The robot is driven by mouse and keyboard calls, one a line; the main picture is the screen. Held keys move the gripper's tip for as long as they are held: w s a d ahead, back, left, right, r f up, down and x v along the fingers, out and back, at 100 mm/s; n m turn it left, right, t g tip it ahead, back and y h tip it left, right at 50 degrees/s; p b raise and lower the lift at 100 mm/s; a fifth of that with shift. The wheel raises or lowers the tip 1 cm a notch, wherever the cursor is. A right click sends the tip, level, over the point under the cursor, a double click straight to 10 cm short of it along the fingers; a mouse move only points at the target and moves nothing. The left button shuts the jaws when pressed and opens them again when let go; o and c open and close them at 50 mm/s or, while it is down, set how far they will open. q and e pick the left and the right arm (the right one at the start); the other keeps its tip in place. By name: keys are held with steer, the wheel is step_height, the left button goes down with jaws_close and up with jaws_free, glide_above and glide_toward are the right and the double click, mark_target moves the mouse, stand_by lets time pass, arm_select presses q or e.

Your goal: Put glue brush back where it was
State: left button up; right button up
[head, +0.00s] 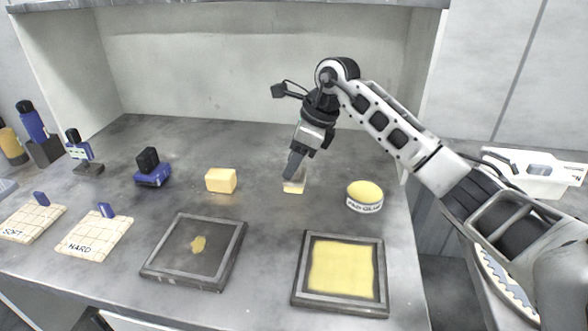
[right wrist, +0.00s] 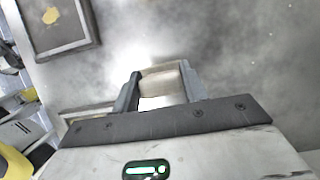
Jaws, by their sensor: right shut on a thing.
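My right gripper (head: 293,178) points down at the back middle of the bench. It is shut on a pale beige thing (head: 296,187), which looks like the glue brush. In the right wrist view the same thing, the brush (right wrist: 160,82), sits between the two fingers of the right gripper (right wrist: 161,90). The fingers hide much of it, and I cannot tell whether it touches the bench. A round pot (head: 365,195) with a yellow top and a lettered white label stands to its right. My left gripper is not in view.
A yellow block (head: 221,181) lies left of the gripper. In front are a dark framed platen (head: 170,251) with a small yellow patch and one covered in yellow (head: 342,270). Pads marked SOFT (head: 32,222) and HARD (head: 94,234) and blue-black tools (head: 152,170) stand left.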

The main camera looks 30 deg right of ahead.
steer(key=shift+f, duration=1.6)
steer(key=o, duration=1)
steer(key=shift+c, duration=0.2)
steer(key=shift+r+p, duration=0.25)
steer(key=shift+p, duration=0.2)
steer(key=b+v, duration=0.1)
steer(key=v, duration=1.1)
steer(key=shift+f, duration=0.15)
